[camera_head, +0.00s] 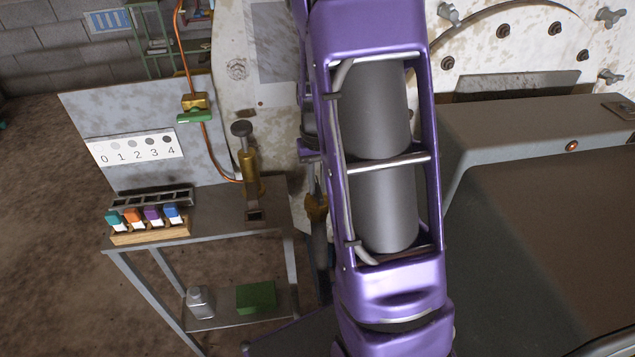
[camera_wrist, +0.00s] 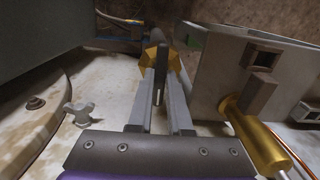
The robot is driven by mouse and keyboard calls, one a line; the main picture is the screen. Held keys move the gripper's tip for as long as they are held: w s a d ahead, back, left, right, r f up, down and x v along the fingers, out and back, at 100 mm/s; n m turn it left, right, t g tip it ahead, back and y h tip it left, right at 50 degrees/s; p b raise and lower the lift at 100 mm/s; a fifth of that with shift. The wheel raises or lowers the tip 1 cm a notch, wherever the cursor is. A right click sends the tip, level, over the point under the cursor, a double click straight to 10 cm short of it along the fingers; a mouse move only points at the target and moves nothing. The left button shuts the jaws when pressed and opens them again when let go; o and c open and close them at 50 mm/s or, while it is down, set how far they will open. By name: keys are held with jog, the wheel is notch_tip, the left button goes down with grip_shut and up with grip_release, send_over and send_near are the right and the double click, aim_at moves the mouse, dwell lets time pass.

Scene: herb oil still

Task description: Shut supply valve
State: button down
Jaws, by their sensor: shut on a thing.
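In the wrist view my gripper (camera_wrist: 161,82) has its two grey fingers closed on a narrow dark lever (camera_wrist: 160,84). The lever stands in front of a faceted brass valve body (camera_wrist: 174,62) on a dark pipe (camera_wrist: 156,34). I take this to be the supply valve. In the head view a brass valve body (camera_head: 317,208) shows just left of my purple arm, on a vertical pipe. My gripper is hidden behind the arm there. How far the lever is turned cannot be told.
A metal bench (camera_head: 215,215) with a brass cylinder (camera_head: 251,175), a rack of coloured bottles (camera_head: 150,232) and a numbered chart (camera_head: 135,147) stands left. A green-handled brass valve (camera_head: 195,110) hangs on a copper pipe. A bulky dark housing (camera_head: 540,220) fills the right.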

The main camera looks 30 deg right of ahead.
jog(key=shift+n, duration=0.3)
jog(key=n, duration=0.4)
jog(key=shift+n+b, duration=0.3)
jog(key=n, duration=0.4)
jog(key=shift+n, duration=0.3)
jog(key=n+p, duration=0.2)
jog(key=n, duration=0.3)
jog(key=shift+r, duration=0.15)
jog(key=shift+n+p, duration=0.95)
jog(key=shift+n, duration=0.85)
jog(key=c, duration=0.8)
grip_release()
jog(key=shift+c, duration=0.2)
